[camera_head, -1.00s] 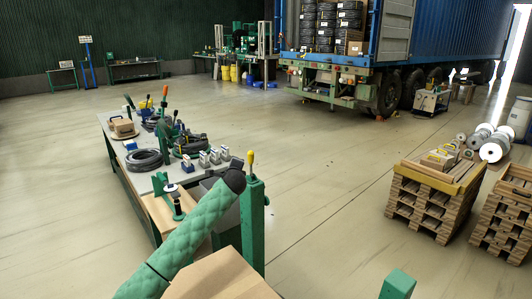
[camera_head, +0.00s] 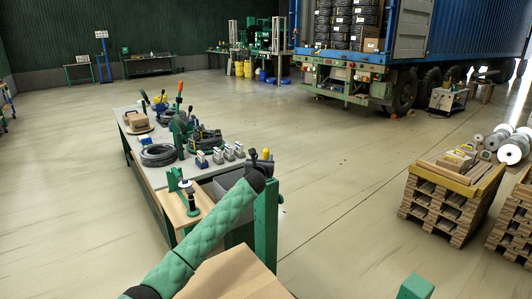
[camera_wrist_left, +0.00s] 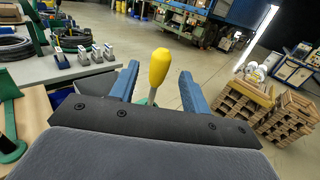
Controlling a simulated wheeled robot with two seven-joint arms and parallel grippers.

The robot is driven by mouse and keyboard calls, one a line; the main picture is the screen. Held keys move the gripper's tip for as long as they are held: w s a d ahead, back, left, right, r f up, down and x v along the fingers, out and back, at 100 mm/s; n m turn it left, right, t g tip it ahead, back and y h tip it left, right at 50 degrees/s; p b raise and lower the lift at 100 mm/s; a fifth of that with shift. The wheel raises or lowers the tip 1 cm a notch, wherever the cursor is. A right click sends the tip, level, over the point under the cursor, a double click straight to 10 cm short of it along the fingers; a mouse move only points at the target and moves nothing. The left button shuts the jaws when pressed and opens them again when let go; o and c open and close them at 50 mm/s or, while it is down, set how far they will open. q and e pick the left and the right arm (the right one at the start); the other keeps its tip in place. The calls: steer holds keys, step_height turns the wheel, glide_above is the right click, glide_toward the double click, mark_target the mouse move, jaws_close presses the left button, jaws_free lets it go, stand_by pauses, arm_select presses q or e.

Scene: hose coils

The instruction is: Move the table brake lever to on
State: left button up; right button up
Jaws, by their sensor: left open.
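The brake lever has a yellow knob (camera_head: 266,152) and stands at the top of a green post (camera_head: 266,225) by the near right corner of the workbench (camera_head: 160,178). My left gripper (camera_head: 262,157) is at the lever and hides most of its shaft in the head view. In the left wrist view the yellow knob (camera_wrist_left: 159,67) stands upright between the two blue fingers of my left gripper (camera_wrist_left: 158,85). The fingers are open, with a gap on either side of the lever.
The bench holds a black hose coil (camera_head: 158,155), several small clamp-like blocks (camera_head: 218,156) and a green stand (camera_head: 190,195). A cardboard box (camera_head: 235,277) is low in front. Wooden pallets (camera_head: 440,205) stand at the right. The floor between bench and pallets is clear.

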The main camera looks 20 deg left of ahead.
mark_target(266, 154)
arm_select(q)
steer(key=shift+w+a+p, duration=0.2)
steer(key=shift+w+p, duration=0.25)
steer(key=shift+w, duration=1.1)
steer(key=shift+w+a+p, duration=0.15)
steer(key=shift+w+p, duration=0.3)
steer(key=shift+w, duration=1.1)
arm_select(e)
steer(key=shift+s+d+f, duration=0.2)
steer(key=shift+s+f, duration=0.05)
steer(key=shift+s, duration=0.55)
steer(key=shift+s+d+f, duration=0.15)
steer(key=shift+s+f, duration=0.05)
steer(key=shift+s, duration=0.65)
steer(key=shift+s+d+f, duration=0.2)
steer(key=shift+s+f, duration=0.05)
steer(key=shift+s, duration=0.55)
arm_select(q)
steer(key=shift+c, duration=0.2)
jaws_close()
